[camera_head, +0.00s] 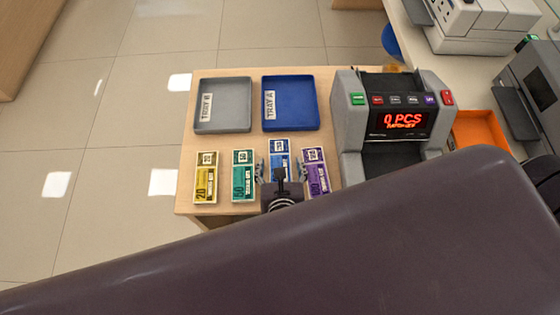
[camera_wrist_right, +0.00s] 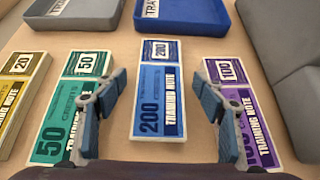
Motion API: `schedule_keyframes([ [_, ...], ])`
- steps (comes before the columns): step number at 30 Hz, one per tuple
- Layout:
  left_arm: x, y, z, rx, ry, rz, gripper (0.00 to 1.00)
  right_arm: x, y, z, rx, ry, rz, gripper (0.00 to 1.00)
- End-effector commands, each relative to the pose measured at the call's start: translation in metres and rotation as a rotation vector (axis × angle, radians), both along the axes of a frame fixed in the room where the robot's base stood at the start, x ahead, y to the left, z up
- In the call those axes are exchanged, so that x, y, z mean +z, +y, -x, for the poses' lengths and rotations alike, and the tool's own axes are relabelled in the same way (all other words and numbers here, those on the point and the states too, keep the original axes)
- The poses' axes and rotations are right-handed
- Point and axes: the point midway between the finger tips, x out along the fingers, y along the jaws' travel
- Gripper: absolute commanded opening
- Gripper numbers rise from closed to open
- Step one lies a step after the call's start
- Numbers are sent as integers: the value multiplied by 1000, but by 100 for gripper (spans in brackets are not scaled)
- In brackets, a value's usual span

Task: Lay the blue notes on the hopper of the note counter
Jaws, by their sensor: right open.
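The blue notes (camera_head: 279,147) are a banded stack marked 200, lying flat on the counter between the green and purple notes. In the right wrist view the blue notes (camera_wrist_right: 158,90) lie between my fingertips and beyond them. My right gripper (camera_head: 274,171) is open, with one finger on each side of the blue notes; in the right wrist view (camera_wrist_right: 160,82) neither finger appears to touch them. The note counter (camera_head: 350,110) stands to the right, its display reading 0 PCS. Its hopper is at the top back (camera_head: 385,84). My left gripper is not in view.
Yellow notes (camera_head: 205,178), green notes (camera_head: 243,176) and purple notes (camera_head: 316,172) lie in the same row, the green and purple close to my fingers. A grey tray (camera_head: 223,129) and a blue tray (camera_head: 291,127) stand behind. An orange tray (camera_head: 483,129) is right of the counter machine.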

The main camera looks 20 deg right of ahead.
Motion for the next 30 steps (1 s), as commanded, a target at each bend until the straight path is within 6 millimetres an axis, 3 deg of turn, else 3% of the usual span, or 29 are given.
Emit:
schedule_keyframes([
  [5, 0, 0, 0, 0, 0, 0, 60, 0, 0, 0, 0, 1, 0, 62],
  [17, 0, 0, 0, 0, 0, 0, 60, 0, 0, 0, 0, 0, 0, 19],
  [30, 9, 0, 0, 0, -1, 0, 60, 7, -2, 0, 1, 0, 1, 19],
])
